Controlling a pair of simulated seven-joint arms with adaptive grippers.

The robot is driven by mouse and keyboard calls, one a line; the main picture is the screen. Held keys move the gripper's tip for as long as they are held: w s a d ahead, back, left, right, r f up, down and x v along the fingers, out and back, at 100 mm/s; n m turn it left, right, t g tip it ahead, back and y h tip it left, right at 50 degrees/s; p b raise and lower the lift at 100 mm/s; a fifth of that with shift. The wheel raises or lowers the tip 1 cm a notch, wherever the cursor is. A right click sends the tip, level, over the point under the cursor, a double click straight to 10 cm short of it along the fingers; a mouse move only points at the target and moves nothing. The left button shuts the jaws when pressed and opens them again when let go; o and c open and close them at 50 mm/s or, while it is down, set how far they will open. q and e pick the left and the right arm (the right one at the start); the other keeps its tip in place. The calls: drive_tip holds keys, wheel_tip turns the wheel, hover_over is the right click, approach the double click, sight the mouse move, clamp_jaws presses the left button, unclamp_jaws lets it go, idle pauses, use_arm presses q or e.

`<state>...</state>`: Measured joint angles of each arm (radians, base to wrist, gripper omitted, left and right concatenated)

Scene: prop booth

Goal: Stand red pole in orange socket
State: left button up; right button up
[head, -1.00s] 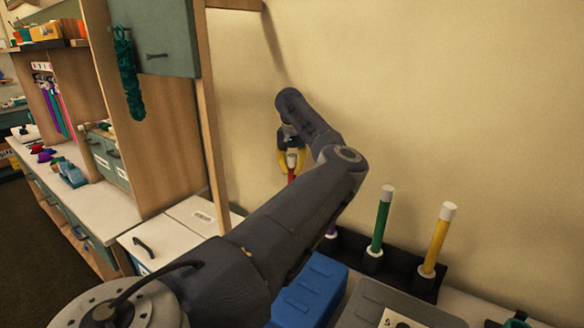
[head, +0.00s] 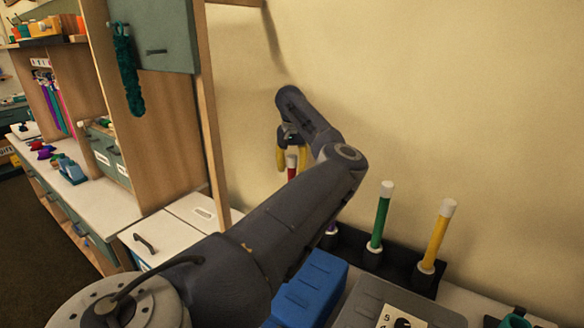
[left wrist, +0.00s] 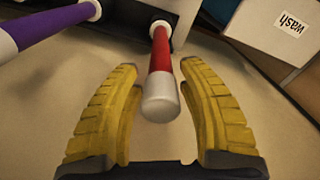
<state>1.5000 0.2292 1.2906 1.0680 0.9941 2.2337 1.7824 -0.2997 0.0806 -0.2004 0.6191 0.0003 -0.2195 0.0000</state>
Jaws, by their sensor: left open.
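The red pole (head: 291,173) has a white end cap and shows partly behind my left arm in the head view. In the left wrist view, the red pole (left wrist: 161,65) points its white cap at the camera, and its far end meets a white collar at a dark rack (left wrist: 182,22). My left gripper (head: 292,168) has yellow fingers spread on either side of the pole, with gaps visible in the left wrist view (left wrist: 157,70). I cannot make out an orange socket. My right gripper is out of view.
A green pole (head: 381,218) and a yellow pole (head: 437,238) stand in the dark rack (head: 400,266) along the wall. A purple pole (left wrist: 48,25) is beside the red one. A blue box (head: 310,288) and a grey case (head: 365,300) lie in front. A wooden cabinet stands left.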

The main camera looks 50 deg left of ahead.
use_arm(q)
wheel_tip(320, 180, up, 12)
drive_tip(key=shift+s, duration=0.1)
idle(0.5)
idle(0.5)
